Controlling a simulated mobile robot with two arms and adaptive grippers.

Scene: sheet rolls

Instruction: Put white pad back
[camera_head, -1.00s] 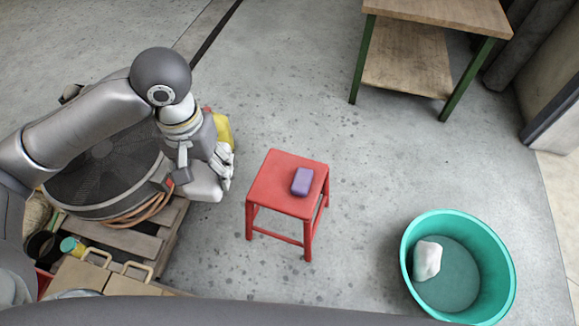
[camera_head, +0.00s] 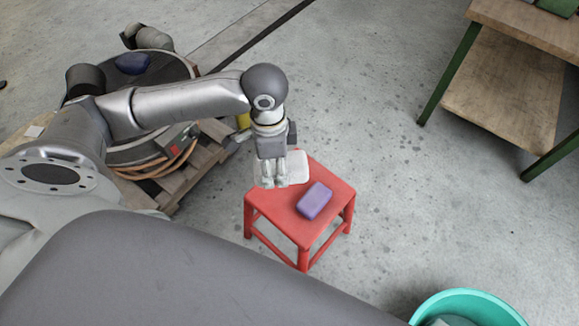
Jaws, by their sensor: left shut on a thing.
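My left gripper (camera_head: 272,184) is shut on a flat white pad (camera_head: 298,166). The pad is over the back left part of the red stool (camera_head: 284,209), and the fingers hide part of it. I cannot tell whether the pad touches the seat. A purple block (camera_head: 314,200) lies on the seat to the right of the gripper. My right gripper is not in view.
A teal tub (camera_head: 470,298) is cut off at the bottom right. A wooden table with green legs (camera_head: 505,88) stands at the upper right. A wooden pallet (camera_head: 150,190) with a large fan is behind my left arm. The floor right of the stool is clear.

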